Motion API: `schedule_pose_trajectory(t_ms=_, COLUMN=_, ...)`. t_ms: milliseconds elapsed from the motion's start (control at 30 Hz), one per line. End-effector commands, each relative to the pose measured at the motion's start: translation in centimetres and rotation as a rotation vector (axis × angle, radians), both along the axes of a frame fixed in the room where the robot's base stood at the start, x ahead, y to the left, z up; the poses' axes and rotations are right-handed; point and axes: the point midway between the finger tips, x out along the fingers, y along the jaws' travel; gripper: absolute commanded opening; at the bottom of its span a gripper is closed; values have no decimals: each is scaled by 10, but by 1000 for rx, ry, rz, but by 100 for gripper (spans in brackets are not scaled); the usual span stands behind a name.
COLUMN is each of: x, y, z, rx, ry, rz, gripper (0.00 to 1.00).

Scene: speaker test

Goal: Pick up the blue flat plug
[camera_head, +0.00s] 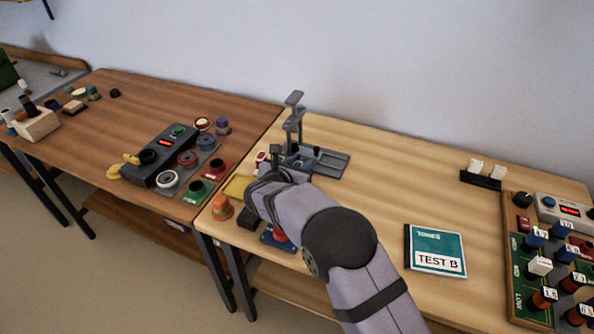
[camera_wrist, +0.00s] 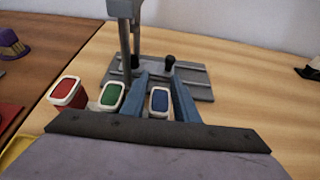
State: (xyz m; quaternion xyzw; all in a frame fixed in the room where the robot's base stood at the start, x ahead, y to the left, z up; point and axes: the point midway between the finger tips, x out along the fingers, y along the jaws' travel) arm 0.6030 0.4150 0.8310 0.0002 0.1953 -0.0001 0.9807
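Three flat plugs with white rims stand in a row in the wrist view: red (camera_wrist: 67,91), green (camera_wrist: 111,96) and blue (camera_wrist: 159,100). The blue flat plug appears between the two blue-grey fingers of my gripper (camera_wrist: 160,80). The fingers are apart, with a narrow gap showing on each side of the plug; contact is not visible. The green plug lies just outside the left finger. In the head view the red plug (camera_head: 262,157) shows beside my wrist, and my arm hides the blue plug and most of my gripper.
A grey press-like stand (camera_head: 294,125) on a grey base plate rises just beyond the plugs. An orange-topped knob (camera_head: 221,206) and a yellow tray (camera_head: 237,187) are to the left. A TEST B booklet (camera_head: 435,249) lies right; the table between is clear.

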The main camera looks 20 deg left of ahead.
Motion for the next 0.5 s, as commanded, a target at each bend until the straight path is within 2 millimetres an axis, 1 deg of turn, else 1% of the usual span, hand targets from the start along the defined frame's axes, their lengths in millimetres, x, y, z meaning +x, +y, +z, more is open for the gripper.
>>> schedule_pose_trajectory(t_ms=233, x=1, y=0, z=0, rx=-1, ry=0, rz=0, gripper=27)
schedule_pose_trajectory(t_ms=333, x=1, y=0, z=0, rx=-1, ry=0, rz=0, gripper=3)
schedule_pose_trajectory(t_ms=367, x=1, y=0, z=0, rx=-1, ry=0, rz=0, gripper=0)
schedule_pose_trajectory(t_ms=500, x=1, y=0, z=0, rx=0, ry=0, rz=0, gripper=0)
